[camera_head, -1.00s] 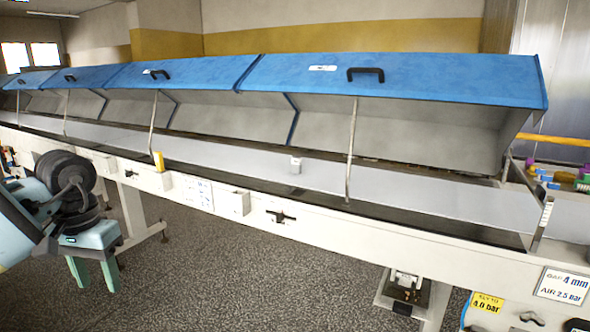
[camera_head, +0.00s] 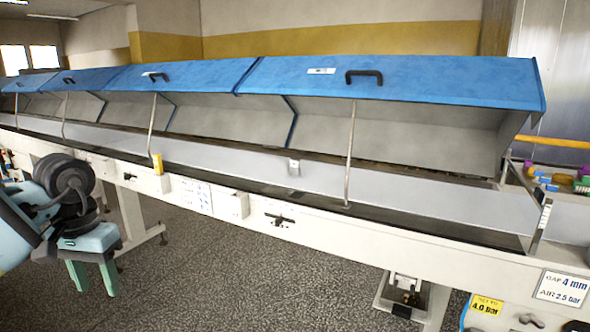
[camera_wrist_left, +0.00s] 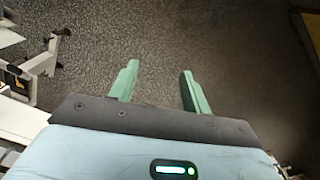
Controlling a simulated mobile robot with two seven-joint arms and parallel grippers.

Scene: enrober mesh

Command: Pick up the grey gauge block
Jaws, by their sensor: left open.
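The grey gauge block (camera_head: 294,167) is a small light grey block standing on the long pale belt of the machine, left of a hood strut, near the middle of the head view. My left gripper (camera_head: 93,277) is at the lower left of the head view, well to the left of the block and lower than the belt, in front of the machine. Its two green fingers are apart with nothing between them; they also show in the left wrist view (camera_wrist_left: 157,88), over bare floor. The block is not in the left wrist view. My right gripper is in neither view.
Raised blue hoods (camera_head: 390,82) hang over the belt (camera_head: 230,158), held by thin metal struts (camera_head: 349,155). A yellow object (camera_head: 157,163) stands on the machine's front edge. Small coloured items (camera_head: 560,178) lie at the far right. The speckled floor (camera_head: 250,275) before the machine is clear.

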